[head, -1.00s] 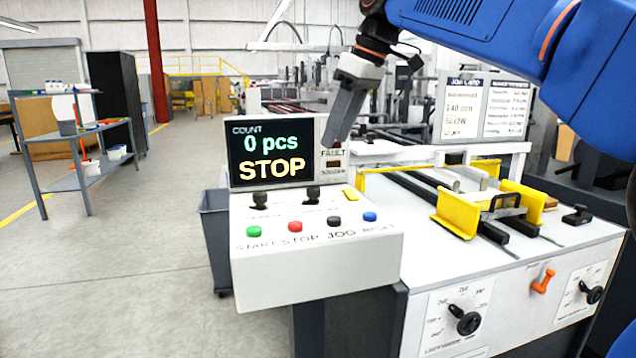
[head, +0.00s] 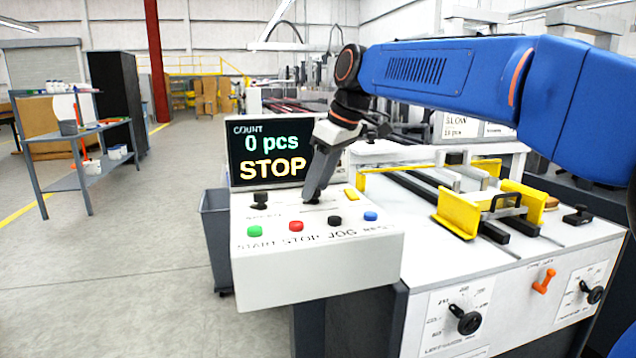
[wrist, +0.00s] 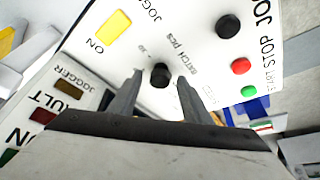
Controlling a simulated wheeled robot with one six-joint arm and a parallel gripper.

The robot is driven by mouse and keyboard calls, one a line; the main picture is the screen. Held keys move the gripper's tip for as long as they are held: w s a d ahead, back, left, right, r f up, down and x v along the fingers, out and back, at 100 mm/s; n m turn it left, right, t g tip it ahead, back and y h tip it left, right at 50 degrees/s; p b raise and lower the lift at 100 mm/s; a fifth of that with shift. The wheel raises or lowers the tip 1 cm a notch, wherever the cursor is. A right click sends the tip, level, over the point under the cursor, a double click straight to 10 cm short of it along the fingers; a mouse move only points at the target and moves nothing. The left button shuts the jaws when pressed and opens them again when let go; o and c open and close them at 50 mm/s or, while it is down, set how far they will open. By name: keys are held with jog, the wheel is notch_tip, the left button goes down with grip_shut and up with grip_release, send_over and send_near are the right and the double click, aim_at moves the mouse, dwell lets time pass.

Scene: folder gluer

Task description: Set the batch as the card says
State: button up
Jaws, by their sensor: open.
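The control panel (head: 290,262) carries a black batch knob (wrist: 160,74), labelled "BATCH pcs" in the wrist view. My gripper (head: 312,196) points down over that knob, which it mostly hides in the head view. In the wrist view my gripper (wrist: 158,88) is open, with one finger on each side of the knob; I cannot tell whether they touch it. The display (head: 270,155) reads "COUNT 0 pcs STOP". The job card (head: 460,124) is mostly hidden behind my arm; "SLOW" shows, with a smaller line ending in "pcs" below it.
A second black knob (head: 260,200) stands left of my gripper. Green (head: 254,231), red (head: 296,226), black (head: 335,220) and blue (head: 370,216) buttons line the front. A yellow jogger switch (head: 351,194) is close on the right. Yellow guides (head: 458,214) stand on the machine bed.

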jog(key=c, duration=1)
jog(key=shift+c, duration=0.2)
jog(key=shift+m, duration=0.3)
jog(key=m, duration=0.1)
jog(key=m+t+h, duration=0.1)
jog(key=m, duration=0.3)
jog(key=shift+s+a+t+h, duration=0.2)
jog(key=shift+a+t+h, duration=0.1)
jog(key=shift+t, duration=0.1)
jog(key=m+h, duration=0.1)
jog(key=m, duration=0.2)
jog(key=m+h, duration=0.1)
jog(key=m, duration=0.2)
jog(key=shift+a+t, duration=0.15)
jog(key=shift+t, duration=0.15)
